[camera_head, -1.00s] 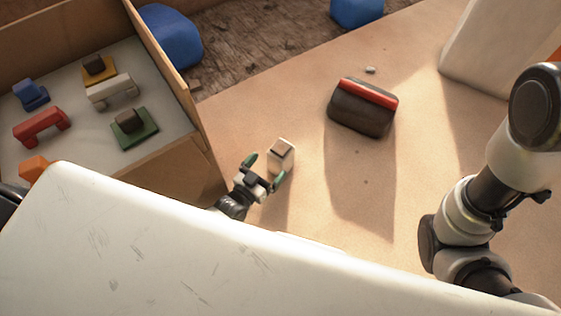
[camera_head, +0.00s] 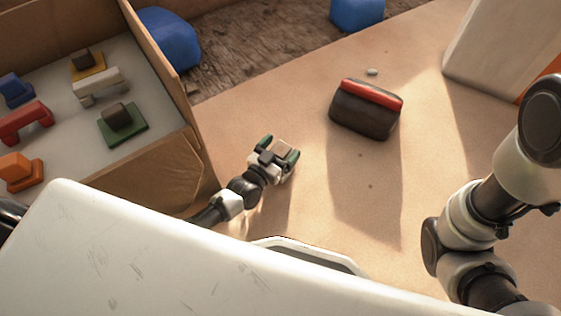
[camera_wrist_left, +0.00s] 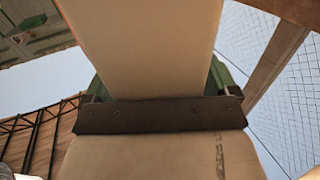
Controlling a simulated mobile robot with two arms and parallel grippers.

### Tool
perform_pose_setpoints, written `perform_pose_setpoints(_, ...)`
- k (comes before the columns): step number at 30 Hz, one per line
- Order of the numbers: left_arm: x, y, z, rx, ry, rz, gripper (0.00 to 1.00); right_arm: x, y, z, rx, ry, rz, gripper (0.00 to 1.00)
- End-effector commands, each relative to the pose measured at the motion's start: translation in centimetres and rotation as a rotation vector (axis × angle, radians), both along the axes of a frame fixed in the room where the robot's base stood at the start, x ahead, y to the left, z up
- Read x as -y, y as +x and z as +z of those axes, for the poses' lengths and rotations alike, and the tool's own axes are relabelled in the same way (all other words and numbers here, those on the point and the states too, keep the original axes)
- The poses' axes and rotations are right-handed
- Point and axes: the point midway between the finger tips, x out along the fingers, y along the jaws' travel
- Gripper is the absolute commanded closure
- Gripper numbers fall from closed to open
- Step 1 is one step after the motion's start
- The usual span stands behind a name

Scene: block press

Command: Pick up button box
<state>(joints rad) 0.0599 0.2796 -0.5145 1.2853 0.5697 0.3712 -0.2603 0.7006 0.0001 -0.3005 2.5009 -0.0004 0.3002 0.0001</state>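A cardboard box (camera_head: 165,165) with several coloured block pieces stands at the left. A dark block with a red strip (camera_head: 365,108) sits right of my left gripper. Blue lumps (camera_head: 168,38) lie at the back. A large white block (camera_head: 500,45) stands at the upper right.

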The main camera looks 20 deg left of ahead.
Motion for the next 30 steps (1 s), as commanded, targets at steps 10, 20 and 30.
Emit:
perform_pose_setpoints(10,0.0,0.0,-0.1,-0.001,0.0,0.0,0.66,0.0,0.0,0.0,0.0,0.0,0.0,0.45)
perform_pose_setpoints(20,0.0,0.0,0.1,0.002,-0.001,0.0,0.9,0.0,0.0,0.0,-0.001,0.0,0.0,0.45)
perform_pose_setpoints(30,-0.1,0.3,1.6,0.003,-0.002,0.002,0.9,0.0,0.0,1.5,-0.001,0.0,0.0,0.45)
